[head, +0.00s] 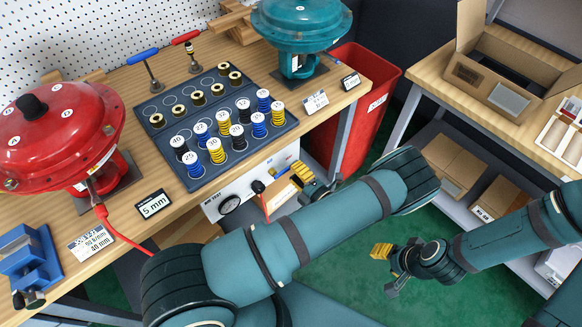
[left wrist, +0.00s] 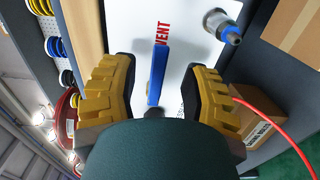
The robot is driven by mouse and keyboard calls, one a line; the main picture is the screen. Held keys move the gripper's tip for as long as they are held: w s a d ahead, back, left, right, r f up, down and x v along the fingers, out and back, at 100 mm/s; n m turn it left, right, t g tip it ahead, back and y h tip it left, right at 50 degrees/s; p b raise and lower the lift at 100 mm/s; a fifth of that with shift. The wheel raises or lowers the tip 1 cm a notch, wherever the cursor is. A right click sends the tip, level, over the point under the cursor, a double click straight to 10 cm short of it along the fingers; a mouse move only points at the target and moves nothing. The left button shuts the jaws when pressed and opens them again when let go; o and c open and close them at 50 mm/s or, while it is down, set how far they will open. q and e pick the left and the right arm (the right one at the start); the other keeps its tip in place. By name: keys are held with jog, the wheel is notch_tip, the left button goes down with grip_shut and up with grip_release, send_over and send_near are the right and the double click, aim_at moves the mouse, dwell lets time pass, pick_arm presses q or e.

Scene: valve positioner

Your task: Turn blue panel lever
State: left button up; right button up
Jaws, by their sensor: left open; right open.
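The white air test panel (head: 240,190) is on the bench front in the head view. In the left wrist view the blue lever (left wrist: 157,68) stands upright beside the red VENT lettering (left wrist: 162,38). It lies between the two yellow-and-black fingers of my left gripper (left wrist: 158,88), which are open with a gap on each side. My right gripper (head: 386,264) is open and empty over the green floor.
A gauge (head: 229,204) and a black knob (head: 258,187) are on the panel. A metal fitting (left wrist: 224,27) and red hose (left wrist: 268,113) are close to the left fingers. A red bin (head: 360,100) stands to the right. Actuators and springs fill the bench top.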

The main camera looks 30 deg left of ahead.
pick_arm(q)
jog(key=v, duration=0.4)
jog(key=shift+s+d, duration=0.15)
jog(key=shift+d, duration=0.15)
jog(key=s+d+f+n+g+h, duration=0.1)
jog(key=s+f+n+g+h, duration=0.2)
jog(key=s+n+g+h, duration=0.45)
jog(key=s+f+n+g+h, duration=0.3)
jog(key=s+f+n+g, duration=0.15)
jog(key=s+n, duration=0.55)
jog(key=d+r+n+t+h, duration=0.1)
jog(key=d+r+n+h, duration=0.2)
jog(key=d+n+h, duration=0.75)
jog(key=w+a+r+n+t, duration=0.3)
jog(key=w+r+n+t, duration=0.2)
jog(key=n, duration=0.9)
jog(key=shift+w+r+t+y, duration=0.3)
jog(key=shift+r+t, duration=0.1)
jog(key=shift+r, duration=0.1)
